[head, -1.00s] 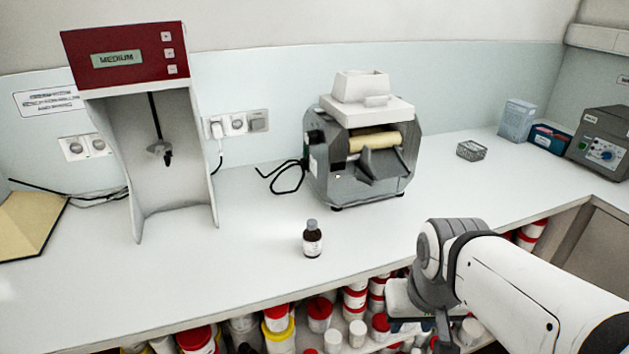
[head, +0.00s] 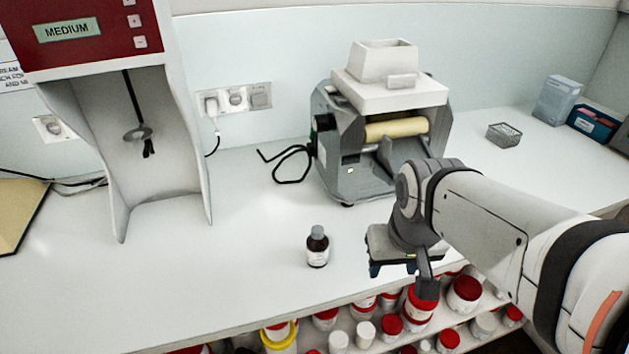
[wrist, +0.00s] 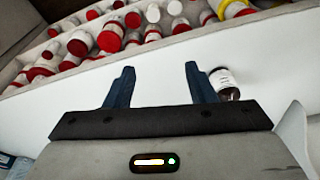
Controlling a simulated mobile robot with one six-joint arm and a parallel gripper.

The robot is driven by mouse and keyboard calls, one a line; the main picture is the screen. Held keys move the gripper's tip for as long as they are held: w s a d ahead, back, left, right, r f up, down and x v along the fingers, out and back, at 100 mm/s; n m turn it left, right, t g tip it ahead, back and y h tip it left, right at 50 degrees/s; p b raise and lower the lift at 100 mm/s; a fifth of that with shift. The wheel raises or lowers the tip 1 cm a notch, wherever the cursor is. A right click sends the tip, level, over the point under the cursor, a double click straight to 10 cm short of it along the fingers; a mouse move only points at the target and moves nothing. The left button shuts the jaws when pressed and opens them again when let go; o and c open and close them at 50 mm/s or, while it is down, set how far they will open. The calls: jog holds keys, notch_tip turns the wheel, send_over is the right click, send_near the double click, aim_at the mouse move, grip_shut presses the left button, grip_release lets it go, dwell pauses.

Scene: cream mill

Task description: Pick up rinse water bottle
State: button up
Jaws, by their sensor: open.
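A small dark brown bottle (head: 317,247) with a grey cap and white label stands upright on the white bench, near its front edge. It also shows in the wrist view (wrist: 224,84), just right of the right finger and partly hidden behind the gripper body. My gripper (wrist: 158,80) is open, with two blue fingers apart and nothing between them. In the head view my gripper (head: 392,268) is right of the bottle, near the bench's front edge, and apart from it. The fingertips are partly hidden by my wrist there.
A three-roll mill (head: 385,135) stands behind the bottle. A red-topped stirrer (head: 85,40) stands at the left. A wire basket (head: 504,134) sits at the right. Below the bench (head: 240,270), a shelf holds several red-lidded tubs (head: 465,290). The bench left of the bottle is clear.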

aim_at(318, 229)
jog(key=o, duration=0.4)
jog(key=w+a+n, duration=0.1)
jog(key=w+a, duration=0.1)
jog(key=w+a+r+n+g+p, duration=0.1)
jog(key=w+a, duration=0.1)
jog(key=w+a+r+n, duration=0.1)
jog(key=w+a, duration=0.1)
jog(key=w, duration=0.1)
jog(key=shift+r, duration=0.1)
jog(key=shift+c, duration=0.2)
jog(key=w+a, duration=0.1)
jog(key=a, duration=0.1)
jog(key=w+a+n+g+p, duration=0.1)
jog(key=w, duration=0.1)
jog(key=w+a+n, duration=0.1)
jog(key=a, duration=0.1)
jog(key=shift+w+a, duration=0.25)
jog(key=shift+a, duration=0.05)
jog(key=shift+a+f, duration=0.15)
jog(key=shift+f, duration=0.35)
jog(key=shift+a+f+p, duration=0.15)
jog(key=shift+f+p, duration=0.25)
jog(key=shift+f, duration=3.1)
